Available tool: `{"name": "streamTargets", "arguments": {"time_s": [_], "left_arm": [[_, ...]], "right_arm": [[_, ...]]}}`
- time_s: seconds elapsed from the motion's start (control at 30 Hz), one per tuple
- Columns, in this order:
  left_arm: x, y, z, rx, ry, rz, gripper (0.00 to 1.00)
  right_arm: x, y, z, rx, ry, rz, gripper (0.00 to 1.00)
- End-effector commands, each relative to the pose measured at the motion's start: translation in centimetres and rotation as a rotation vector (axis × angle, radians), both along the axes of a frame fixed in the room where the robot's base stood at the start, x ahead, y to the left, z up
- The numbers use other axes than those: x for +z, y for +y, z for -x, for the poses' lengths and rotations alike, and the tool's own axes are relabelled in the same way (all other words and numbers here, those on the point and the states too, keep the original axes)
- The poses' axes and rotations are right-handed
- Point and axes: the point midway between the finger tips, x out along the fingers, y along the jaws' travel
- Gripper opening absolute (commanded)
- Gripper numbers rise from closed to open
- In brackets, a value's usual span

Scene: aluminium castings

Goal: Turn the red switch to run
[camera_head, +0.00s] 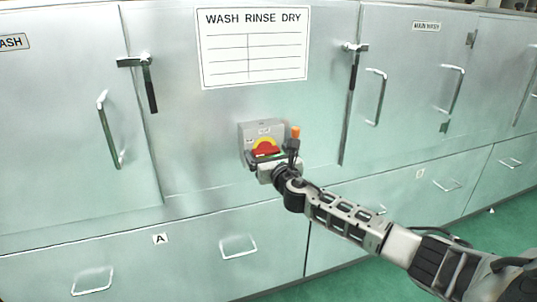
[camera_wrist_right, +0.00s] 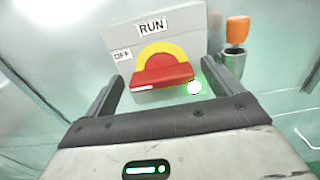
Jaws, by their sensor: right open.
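The red switch (camera_head: 265,148) sits on a grey box (camera_head: 247,130) fixed to the washer front. In the right wrist view the red handle (camera_wrist_right: 162,77) lies nearly level on a yellow disc (camera_wrist_right: 160,49), with a white mark at its left end, on the OFF side. The RUN label (camera_wrist_right: 151,27) is above the disc and the OFF label (camera_wrist_right: 123,55) is at its left. My right gripper (camera_head: 268,159) is in front of the box, open, with one finger to each side of the handle. Gaps show between fingers and handle. My left gripper is out of view.
An orange-tipped part (camera_wrist_right: 237,32) stands just right of the box, close to my right finger. A white round spot on a green patch (camera_wrist_right: 194,88) shows by the handle's right end. Door latches (camera_head: 147,75) and bar handles (camera_head: 108,130) stick out from the steel front.

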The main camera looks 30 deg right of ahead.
Motion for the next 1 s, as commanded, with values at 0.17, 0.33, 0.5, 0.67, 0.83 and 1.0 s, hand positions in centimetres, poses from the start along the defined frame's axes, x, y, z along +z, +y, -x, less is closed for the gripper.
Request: {"name": "streamTargets", "arguments": {"time_s": [0.17, 0.33, 0.5, 0.67, 0.83, 1.0], "left_arm": [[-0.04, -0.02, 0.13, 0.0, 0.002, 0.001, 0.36], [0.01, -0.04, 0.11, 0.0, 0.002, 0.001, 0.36], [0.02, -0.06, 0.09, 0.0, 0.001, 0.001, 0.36], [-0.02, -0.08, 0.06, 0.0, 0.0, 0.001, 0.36], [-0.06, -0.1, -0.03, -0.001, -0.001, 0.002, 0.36], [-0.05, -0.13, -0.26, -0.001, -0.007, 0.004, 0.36]], "right_arm": [[0.0, 0.0, 0.02, 0.0, 0.0, 0.0, 0.77], [0.0, -0.01, 0.03, 0.0, 0.0, 0.0, 0.46], [-0.01, -0.01, 0.04, 0.0, -0.002, -0.008, 0.46], [0.0, -0.01, 0.04, 0.0, -0.011, -0.048, 0.46], [-0.05, -0.02, 0.07, 0.001, -0.032, -0.138, 0.46], [-0.07, -0.09, 0.08, -0.001, -0.065, -0.275, 0.46]]}}
